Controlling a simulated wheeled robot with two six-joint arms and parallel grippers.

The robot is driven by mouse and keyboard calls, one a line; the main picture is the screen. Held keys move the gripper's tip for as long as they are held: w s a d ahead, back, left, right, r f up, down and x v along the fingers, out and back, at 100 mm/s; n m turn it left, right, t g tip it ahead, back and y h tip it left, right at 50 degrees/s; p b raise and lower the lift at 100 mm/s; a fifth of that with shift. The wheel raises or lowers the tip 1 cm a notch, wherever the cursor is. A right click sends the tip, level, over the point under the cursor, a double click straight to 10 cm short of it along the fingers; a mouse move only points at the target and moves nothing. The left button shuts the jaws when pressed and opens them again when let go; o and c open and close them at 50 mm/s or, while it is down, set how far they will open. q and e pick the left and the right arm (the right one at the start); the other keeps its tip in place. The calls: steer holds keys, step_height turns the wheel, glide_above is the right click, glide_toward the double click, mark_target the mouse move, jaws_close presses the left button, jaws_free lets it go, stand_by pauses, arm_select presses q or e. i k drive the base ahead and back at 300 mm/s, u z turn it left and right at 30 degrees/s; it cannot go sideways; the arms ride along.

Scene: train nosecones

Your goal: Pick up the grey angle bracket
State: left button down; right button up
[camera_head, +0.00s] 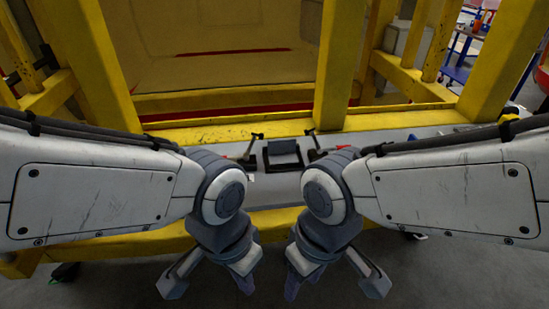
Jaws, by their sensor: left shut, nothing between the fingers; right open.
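A dark grey angled piece (284,150), which looks like the grey angle bracket, sits on the grey work ledge in the middle of the head view. It lies beyond both grippers, in or on a black holder; its exact seating is too small to tell. My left gripper (210,285) hangs low in front of the yellow frame, left of centre, shut and empty. My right gripper (333,287) hangs low just right of centre, open and empty. Both are apart from the grey piece.
Small clamps with black handles stand left (254,146) and right (314,143) of the grey piece. Yellow posts (340,65) and beams enclose the ledge. A blue cart (460,60) stands far right. Grey floor lies below the grippers.

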mark_target(280, 152)
steer(key=u, duration=0.95)
steer(key=i, duration=0.7)
steer(key=z, duration=0.4)
